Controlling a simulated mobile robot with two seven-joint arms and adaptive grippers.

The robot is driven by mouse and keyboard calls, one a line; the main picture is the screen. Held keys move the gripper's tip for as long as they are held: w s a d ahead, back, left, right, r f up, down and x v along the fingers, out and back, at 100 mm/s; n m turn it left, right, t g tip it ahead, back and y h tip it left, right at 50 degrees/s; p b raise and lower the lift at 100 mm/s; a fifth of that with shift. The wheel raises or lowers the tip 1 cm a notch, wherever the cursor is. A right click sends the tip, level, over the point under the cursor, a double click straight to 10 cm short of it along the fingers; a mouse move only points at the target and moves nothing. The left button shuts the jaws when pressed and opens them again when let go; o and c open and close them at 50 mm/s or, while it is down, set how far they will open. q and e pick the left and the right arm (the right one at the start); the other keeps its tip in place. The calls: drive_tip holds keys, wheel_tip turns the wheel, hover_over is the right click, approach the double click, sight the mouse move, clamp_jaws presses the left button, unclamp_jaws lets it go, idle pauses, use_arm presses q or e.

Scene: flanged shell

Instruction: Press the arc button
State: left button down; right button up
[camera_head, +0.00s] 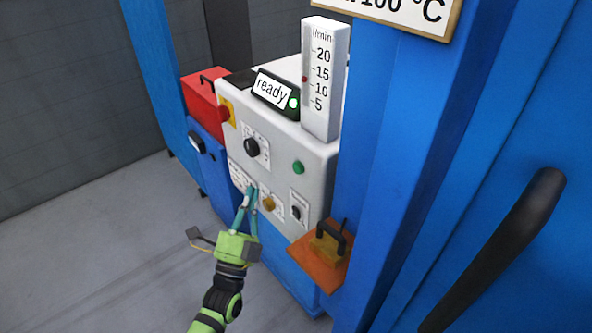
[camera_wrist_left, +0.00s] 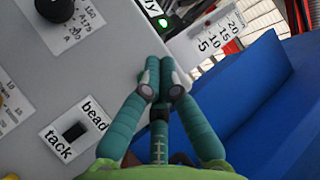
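A round green button (camera_head: 298,167) sits on the right part of the grey-white control panel (camera_head: 315,190); I take it as the arc button, though I can read no label on it. My left gripper (camera_head: 252,190) has its teal fingertips together and empty, in front of the panel's lower left in the head view. In the left wrist view the shut fingertips (camera_wrist_left: 160,70) lie over the panel's edge area. The green button does not show there, and contact cannot be told. My right gripper is not in view.
The panel also has a black knob (camera_head: 251,147), a brass-coloured knob (camera_head: 268,203), a tack/bead switch (camera_wrist_left: 75,130) and a red stop button (camera_head: 226,113). A flow gauge (camera_head: 322,100) and "ready" display (camera_head: 272,90) stand above. An orange shelf (camera_head: 318,262) juts out at lower right.

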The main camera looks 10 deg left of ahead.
sight(298, 168)
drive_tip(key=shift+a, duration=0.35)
use_arm(q)
drive_tip(key=w+d+b, duration=0.3)
drive_tip(key=w+d, duration=0.2)
drive_tip(key=w, duration=0.2)
drive_tip(key=shift+d+b, duration=0.2)
drive_tip(key=shift+b, duration=0.2)
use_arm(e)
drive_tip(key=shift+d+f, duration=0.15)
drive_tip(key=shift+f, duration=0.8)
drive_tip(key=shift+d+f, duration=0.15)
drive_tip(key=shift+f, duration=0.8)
use_arm(q)
drive_tip(key=shift+w+d, duration=0.1)
drive_tip(key=shift+w+d, duration=0.15)
drive_tip(key=shift+w, duration=0.1)
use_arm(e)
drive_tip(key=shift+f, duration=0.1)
